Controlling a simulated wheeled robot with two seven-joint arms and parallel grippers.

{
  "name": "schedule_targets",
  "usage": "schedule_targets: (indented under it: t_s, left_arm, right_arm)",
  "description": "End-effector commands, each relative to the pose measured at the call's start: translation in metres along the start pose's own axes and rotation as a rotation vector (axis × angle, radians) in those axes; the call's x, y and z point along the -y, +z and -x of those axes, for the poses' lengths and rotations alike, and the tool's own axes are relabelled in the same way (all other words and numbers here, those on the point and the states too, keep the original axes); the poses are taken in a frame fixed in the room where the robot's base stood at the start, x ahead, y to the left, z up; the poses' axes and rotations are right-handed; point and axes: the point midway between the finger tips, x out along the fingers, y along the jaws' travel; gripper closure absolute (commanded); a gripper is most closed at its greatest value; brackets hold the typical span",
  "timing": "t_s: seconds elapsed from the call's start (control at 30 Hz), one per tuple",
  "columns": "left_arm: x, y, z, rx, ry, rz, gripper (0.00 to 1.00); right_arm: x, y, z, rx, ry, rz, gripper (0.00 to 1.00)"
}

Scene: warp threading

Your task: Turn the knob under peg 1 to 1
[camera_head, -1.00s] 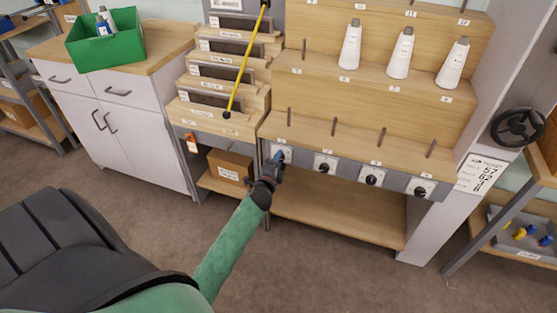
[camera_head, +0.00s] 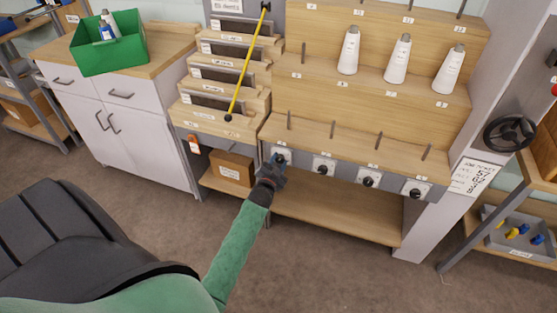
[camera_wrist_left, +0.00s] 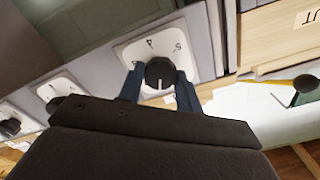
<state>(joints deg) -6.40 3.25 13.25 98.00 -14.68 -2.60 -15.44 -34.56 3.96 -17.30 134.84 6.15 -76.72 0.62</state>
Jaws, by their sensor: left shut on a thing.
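The leftmost knob of the row, under peg 1 (camera_head: 289,120), is a dark round knob on a white dial plate (camera_head: 275,152). In the left wrist view the knob (camera_wrist_left: 160,73) sits between the two blue fingers of my left gripper (camera_head: 280,160), which is shut on it. The knob's white mark points down in that picture. Dial figures show above the knob on the plate (camera_wrist_left: 180,50); the lower part of the dial is partly hidden by the fingers. My right gripper is not in view.
Three more knobs stand to the right: the second (camera_head: 323,169), the third (camera_head: 368,181) and the fourth (camera_head: 415,193). White cones (camera_head: 398,60) stand on the upper shelf. A yellow rod (camera_head: 240,75) leans across the stepped rack at left. The floor in front is clear.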

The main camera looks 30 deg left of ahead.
Motion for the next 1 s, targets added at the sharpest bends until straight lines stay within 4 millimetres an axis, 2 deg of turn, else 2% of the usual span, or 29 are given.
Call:
schedule_targets:
  t_s: [0.2,0.43,1.0]
  left_arm:
    - [0.002,0.0,0.0,0.003,-0.001,0.18,0.88]
    - [0.002,0.001,0.0,0.003,0.0,0.322,0.88]
    - [0.001,0.002,0.001,0.003,0.0,0.425,0.88]
  right_arm:
    - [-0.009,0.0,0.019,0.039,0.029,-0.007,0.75]
    - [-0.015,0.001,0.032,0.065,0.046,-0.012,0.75]
    - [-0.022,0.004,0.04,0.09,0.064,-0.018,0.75]
